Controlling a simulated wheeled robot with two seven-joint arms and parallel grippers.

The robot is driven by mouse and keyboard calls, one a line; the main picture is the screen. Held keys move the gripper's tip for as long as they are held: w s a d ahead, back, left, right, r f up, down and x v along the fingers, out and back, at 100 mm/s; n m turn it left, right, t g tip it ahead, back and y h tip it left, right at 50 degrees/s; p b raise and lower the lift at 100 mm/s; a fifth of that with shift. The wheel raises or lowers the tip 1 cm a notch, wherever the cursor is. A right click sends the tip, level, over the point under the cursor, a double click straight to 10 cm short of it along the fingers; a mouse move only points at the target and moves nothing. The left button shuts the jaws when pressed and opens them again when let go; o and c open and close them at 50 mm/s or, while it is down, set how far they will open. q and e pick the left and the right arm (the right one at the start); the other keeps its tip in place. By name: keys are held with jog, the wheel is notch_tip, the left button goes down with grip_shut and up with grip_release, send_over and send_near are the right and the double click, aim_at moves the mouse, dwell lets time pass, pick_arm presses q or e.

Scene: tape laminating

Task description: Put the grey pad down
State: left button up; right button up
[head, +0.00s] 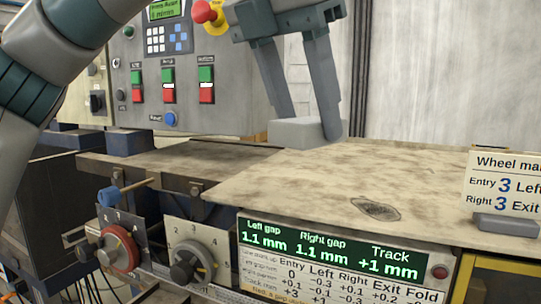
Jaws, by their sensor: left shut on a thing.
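The grey pad (297,133) is a small light-grey block in the middle of the head view. My left gripper (309,124) comes down from above, with its two long grey fingers on either side of the pad, shut on it. The pad is at the far edge of the stained beige table top (290,178). I cannot tell whether its underside touches the surface. My right gripper is not in view.
A control panel (185,75) with buttons and a red emergency knob (205,12) stands behind. Dials (190,268) and a green readout (330,248) sit below the front edge. A sign (505,185) with a grey base stands at the right. The table's middle is mostly clear, with a dark oval mark.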

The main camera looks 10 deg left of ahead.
pick_arm(q)
jog(key=w+a+f, duration=0.1)
jog(key=w+a+f+p, duration=0.1)
jog(key=a, duration=0.1)
jog(key=w+a+f+p, duration=0.1)
jog(key=a, duration=0.1)
jog(key=shift+w+f, duration=0.1)
jog(key=shift+w+a+f, duration=0.15)
jog(key=shift+a+f, duration=0.05)
jog(key=shift+f, duration=0.1)
jog(key=shift+d, duration=0.1)
jog(key=shift+f+p, duration=1.1)
jog(key=shift+f, duration=0.9)
